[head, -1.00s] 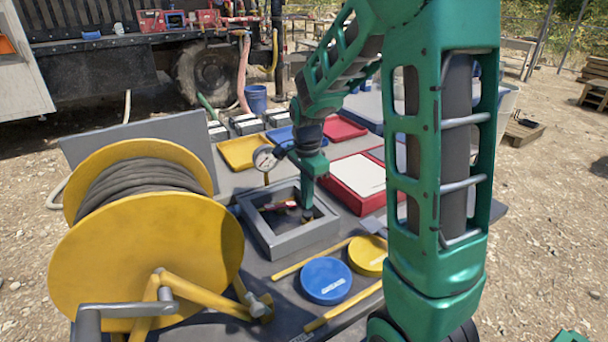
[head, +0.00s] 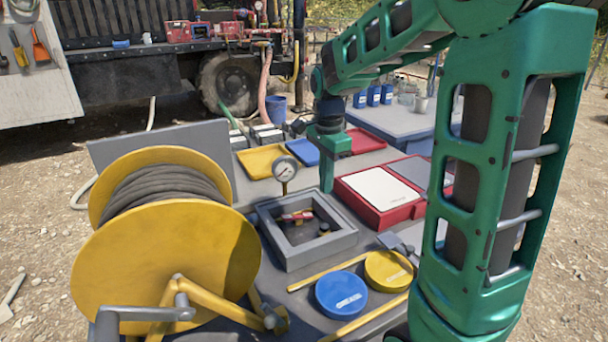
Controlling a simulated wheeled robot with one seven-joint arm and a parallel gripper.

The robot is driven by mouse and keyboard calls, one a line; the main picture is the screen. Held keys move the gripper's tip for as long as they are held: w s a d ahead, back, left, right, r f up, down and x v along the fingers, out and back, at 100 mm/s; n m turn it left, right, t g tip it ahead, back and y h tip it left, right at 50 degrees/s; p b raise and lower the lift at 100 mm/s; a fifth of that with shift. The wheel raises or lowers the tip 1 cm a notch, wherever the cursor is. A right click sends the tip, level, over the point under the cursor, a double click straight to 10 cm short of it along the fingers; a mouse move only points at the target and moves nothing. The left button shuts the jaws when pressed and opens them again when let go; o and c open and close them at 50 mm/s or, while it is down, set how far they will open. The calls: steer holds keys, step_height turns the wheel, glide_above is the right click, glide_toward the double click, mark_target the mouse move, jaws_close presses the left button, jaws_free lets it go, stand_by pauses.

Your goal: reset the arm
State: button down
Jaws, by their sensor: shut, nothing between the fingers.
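My green arm stands at the right of the head view and reaches over the table toward the back. My gripper (head: 327,172) points down beside the grey frame, between it and the red box. It is shut, with nothing seen in it. The grey square frame (head: 318,252) lies on the table with small red and dark parts inside. The red box (head: 400,200) with a white top lies to the right of the gripper.
A yellow hose reel (head: 165,255) stands at the left front. A pressure gauge (head: 285,170) stands behind the frame. Blue (head: 341,293) and yellow (head: 389,270) round lids lie in front. Yellow (head: 262,161), blue (head: 305,152) and red (head: 366,141) trays lie at the back.

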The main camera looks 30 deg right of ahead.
steer(key=s+d+f+n, duration=0.1)
steer(key=s+n, duration=0.4)
steer(key=s, duration=0.8)
steer(key=s+d+f+n, duration=0.1)
steer(key=s+n, duration=0.5)
steer(key=s, duration=0.8)
steer(key=shift+s+d+n+y, duration=0.25)
steer(key=shift+d+n+y, duration=0.05)
steer(key=shift+d, duration=0.1)
steer(key=shift+w+f+g, duration=0.3)
steer(key=shift+w, duration=0.3)
